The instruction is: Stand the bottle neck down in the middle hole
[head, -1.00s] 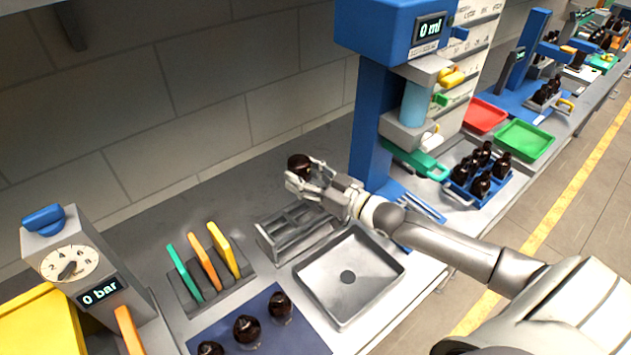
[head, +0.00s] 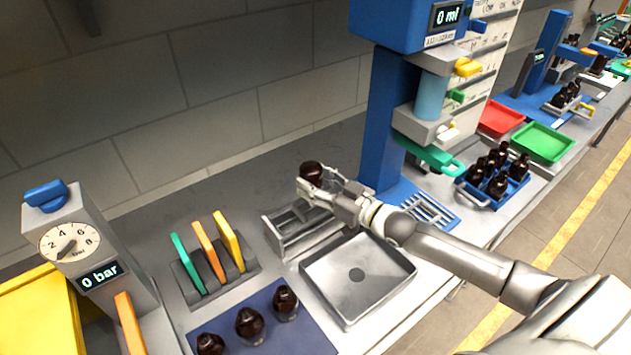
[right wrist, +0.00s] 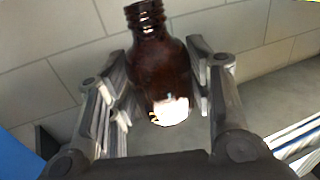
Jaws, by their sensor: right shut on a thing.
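My right gripper (head: 322,186) is shut on a dark amber bottle (head: 312,172), just above the back of a grey metal rack (head: 309,241). In the right wrist view the bottle (right wrist: 163,75) sits between the two fingers, neck towards the top of the picture and a bright reflection near its base. The rack has openings in its top. The gripper and bottle partly hide them, so I cannot make out the middle hole clearly or whether the bottle touches the rack. My left gripper is not in view.
A shallow grey tray (head: 385,283) with a drain lies in front of the rack. Several amber bottles (head: 249,324) stand on a blue mat (head: 300,338). Coloured plates (head: 208,252) stand in a holder on the left. A blue dispenser column (head: 379,125) rises close behind the gripper.

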